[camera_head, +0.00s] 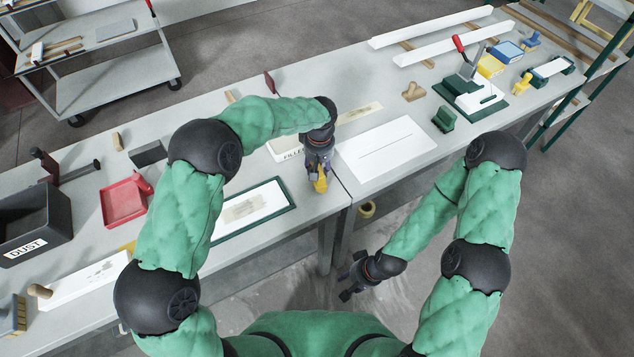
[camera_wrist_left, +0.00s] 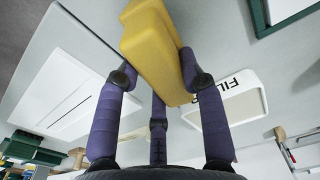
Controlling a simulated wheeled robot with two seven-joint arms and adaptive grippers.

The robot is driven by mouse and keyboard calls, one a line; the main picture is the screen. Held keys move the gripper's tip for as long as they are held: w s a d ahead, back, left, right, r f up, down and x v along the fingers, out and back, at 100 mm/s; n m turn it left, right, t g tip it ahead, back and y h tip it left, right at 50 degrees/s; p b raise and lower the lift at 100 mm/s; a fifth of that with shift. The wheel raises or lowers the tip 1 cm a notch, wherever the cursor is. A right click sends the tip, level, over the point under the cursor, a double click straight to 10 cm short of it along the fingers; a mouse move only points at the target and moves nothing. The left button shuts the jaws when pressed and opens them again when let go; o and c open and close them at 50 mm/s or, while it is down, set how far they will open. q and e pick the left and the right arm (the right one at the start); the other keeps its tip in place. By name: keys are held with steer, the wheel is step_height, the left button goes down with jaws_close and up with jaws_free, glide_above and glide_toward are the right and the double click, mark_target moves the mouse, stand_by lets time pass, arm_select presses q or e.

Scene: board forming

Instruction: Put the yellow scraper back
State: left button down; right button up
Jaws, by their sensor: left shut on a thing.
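The yellow scraper (camera_head: 321,184) is held in my left gripper (camera_head: 318,172), over the bench near the seam between two table sections. In the left wrist view the yellow scraper (camera_wrist_left: 154,45) sits between the purple fingers of my left gripper (camera_wrist_left: 157,85), which are shut on it. A white tray marked FILLER (camera_head: 285,151) lies just left of the gripper in the head view, partly hidden by my arm; it also shows in the left wrist view (camera_wrist_left: 238,104). My right gripper (camera_head: 350,284) hangs low in front of the bench, apart from everything; its finger opening is unclear.
A white board (camera_head: 385,155) lies right of the left gripper. A green-framed panel (camera_head: 283,196) lies to the left. Further left are a red dustpan (camera_head: 122,204) and a DUST bin (camera_head: 32,228). A green press (camera_head: 470,95) and small blocks stand at the right.

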arm_select(q)
steer(key=shift+f, duration=0.2)
steer(key=c, duration=0.7)
jaws_free()
steer(key=o, duration=0.4)
steer(key=shift+c, duration=0.2)
step_height(320, 180, up, 12)
steer(key=shift+s+d, duration=0.15)
steer(key=shift+s, duration=0.15)
steer(key=shift+f, duration=0.1)
